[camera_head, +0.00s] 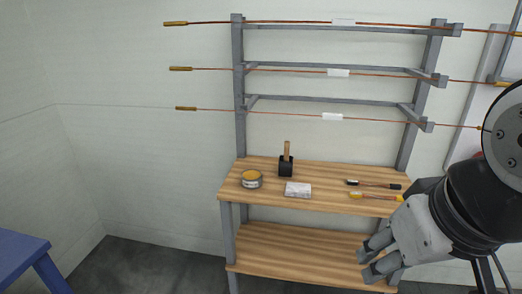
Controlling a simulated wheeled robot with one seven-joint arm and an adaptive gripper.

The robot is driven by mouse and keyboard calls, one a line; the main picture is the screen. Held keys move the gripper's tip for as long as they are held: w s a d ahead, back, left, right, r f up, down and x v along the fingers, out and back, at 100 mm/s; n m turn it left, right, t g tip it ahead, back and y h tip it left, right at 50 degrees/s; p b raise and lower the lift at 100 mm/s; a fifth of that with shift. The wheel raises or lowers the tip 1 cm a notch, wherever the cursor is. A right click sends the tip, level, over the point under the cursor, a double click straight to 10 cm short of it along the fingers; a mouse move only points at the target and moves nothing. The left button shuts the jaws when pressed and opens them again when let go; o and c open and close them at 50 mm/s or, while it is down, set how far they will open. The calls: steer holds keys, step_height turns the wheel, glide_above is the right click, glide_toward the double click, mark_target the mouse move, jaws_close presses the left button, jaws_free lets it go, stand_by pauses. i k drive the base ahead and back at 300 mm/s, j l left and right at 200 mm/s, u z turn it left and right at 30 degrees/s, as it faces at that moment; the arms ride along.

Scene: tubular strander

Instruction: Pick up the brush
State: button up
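Two slim, long-handled tools lie on the right part of the wooden top shelf. The rear one (375,184) has a reddish middle and dark ends. The front one (375,196) is yellow at both ends with a reddish middle. Either could be the brush; they are too small to tell which. My gripper (364,263) is at the lower right, in front of the shelf unit and below the two tools in the picture. Its two grey fingers are apart with nothing seen between them. It touches neither tool.
A can with yellowish contents (251,180), a black block with an upright wooden handle (286,166) and a whitish block (298,190) stand left on the top shelf (325,174). The lower shelf (300,252) looks empty. Copper rods (280,70) hang above. A blue table (20,250) is lower left.

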mark_target(286, 152)
steer(key=u, duration=2.9)
steer(key=z, duration=2.5)
steer(key=i+j+z, duration=0.15)
steer(key=z, duration=0.4)
steer(key=i+j+z, duration=0.15)
steer(key=j+z, duration=0.45)
steer(key=j, duration=0.25)
steer(key=i+j+z, duration=0.1)
steer(key=j+z, duration=0.15)
steer(key=j, duration=0.2)
